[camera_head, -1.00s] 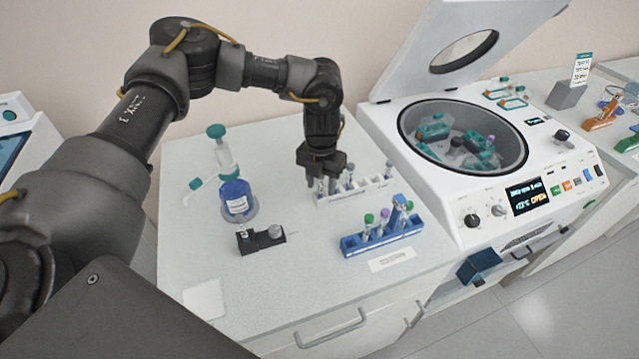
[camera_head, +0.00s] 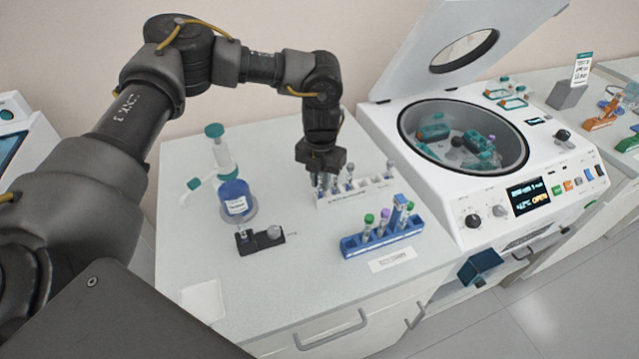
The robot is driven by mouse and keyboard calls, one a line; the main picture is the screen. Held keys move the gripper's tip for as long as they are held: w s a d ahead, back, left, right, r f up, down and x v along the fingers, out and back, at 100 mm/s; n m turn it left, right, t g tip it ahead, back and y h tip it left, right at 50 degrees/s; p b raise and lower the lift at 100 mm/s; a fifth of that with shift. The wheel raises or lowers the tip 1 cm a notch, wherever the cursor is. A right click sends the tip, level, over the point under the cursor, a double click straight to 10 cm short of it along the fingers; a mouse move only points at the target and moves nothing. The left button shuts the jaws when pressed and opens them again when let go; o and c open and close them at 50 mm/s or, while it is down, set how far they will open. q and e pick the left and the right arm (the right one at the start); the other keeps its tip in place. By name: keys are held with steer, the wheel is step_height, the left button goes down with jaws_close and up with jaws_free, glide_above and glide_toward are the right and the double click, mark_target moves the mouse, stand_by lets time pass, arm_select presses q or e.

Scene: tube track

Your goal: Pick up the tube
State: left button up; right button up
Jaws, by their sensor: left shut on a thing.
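My left gripper (camera_head: 320,177) points down at the left end of the white tube rack (camera_head: 372,195), on the worktop beside the centrifuge. It is shut on a tube (camera_head: 320,188), of which only a small part shows below the fingers. I cannot tell whether the tube's lower end is clear of the rack. Other tubes (camera_head: 349,182) stand in the white rack to the right of the gripper. A blue rack (camera_head: 385,239) in front holds several upright tubes with green and purple caps (camera_head: 384,220). My right gripper is not in view.
The open centrifuge (camera_head: 480,190) stands to the right, its lid raised, with teal-capped holders inside. A blue dispenser bottle (camera_head: 236,198) and a small black device (camera_head: 262,240) stand left of the racks. The worktop's front part is mostly clear.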

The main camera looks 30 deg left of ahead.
arm_select(q)
steer(key=s+d+r+b, duration=0.2)
steer(key=d+r+b, duration=0.3)
steer(key=d+r, duration=0.7)
steer(key=shift+d, duration=0.95)
step_height(320, 180, up, 4)
steer(key=p, duration=0.4)
steer(key=shift+p, duration=0.3)
